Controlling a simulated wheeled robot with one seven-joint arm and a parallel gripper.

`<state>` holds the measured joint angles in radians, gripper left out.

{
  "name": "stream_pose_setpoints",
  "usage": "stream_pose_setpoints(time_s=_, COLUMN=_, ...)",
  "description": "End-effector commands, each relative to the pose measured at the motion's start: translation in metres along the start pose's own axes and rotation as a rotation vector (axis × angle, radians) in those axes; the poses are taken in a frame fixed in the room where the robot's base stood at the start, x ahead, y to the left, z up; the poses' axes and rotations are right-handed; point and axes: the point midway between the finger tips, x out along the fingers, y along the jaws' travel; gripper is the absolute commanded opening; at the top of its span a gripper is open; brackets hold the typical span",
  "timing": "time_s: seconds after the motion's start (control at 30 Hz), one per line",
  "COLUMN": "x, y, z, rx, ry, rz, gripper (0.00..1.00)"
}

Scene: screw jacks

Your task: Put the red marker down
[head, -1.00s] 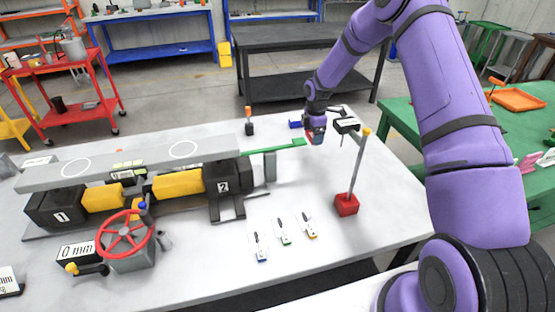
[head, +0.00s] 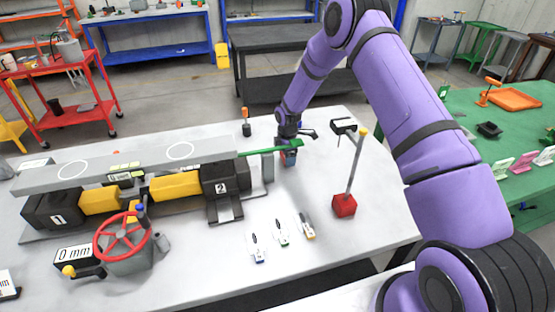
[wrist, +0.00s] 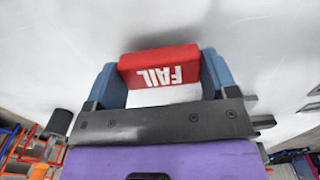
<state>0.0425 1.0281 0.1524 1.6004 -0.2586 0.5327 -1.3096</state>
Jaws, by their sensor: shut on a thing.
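The red marker (wrist: 158,66) is a small red block with upside-down white letters reading FAIL in the wrist view. My gripper (wrist: 163,78) is shut on it, with one blue finger at each side. In the head view my gripper (head: 288,158) points down over the white table (head: 330,250), beside the end of the green bar (head: 268,152). The marker is not clearly visible in the head view. I cannot tell whether its underside touches the table.
The jack rig with its grey beam (head: 130,165) stands left of my gripper. A red-based post (head: 344,205) with a black head stands to the right. Several small tags (head: 281,233) lie in front. An orange-topped tool (head: 246,122) stands behind.

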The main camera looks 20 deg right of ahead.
Motion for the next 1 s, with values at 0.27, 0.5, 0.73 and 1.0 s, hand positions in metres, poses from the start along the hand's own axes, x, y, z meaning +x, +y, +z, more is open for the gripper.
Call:
stream_pose_setpoints(time_s=0.27, x=0.0, y=0.0, z=-0.037, rx=-0.003, ry=0.0, rz=-0.001, gripper=0.55)
stream_pose_setpoints(time_s=0.5, x=0.012, y=0.0, z=-0.037, rx=0.0, ry=0.0, rz=0.001, gripper=0.55)
stream_pose_setpoints(time_s=0.73, x=0.014, y=0.0, z=-0.037, rx=0.0, ry=0.0, rz=0.0, gripper=0.55)
stream_pose_setpoints(time_s=1.0, x=0.015, y=0.0, z=-0.037, rx=0.0, ry=0.0, rz=0.0, gripper=0.9)
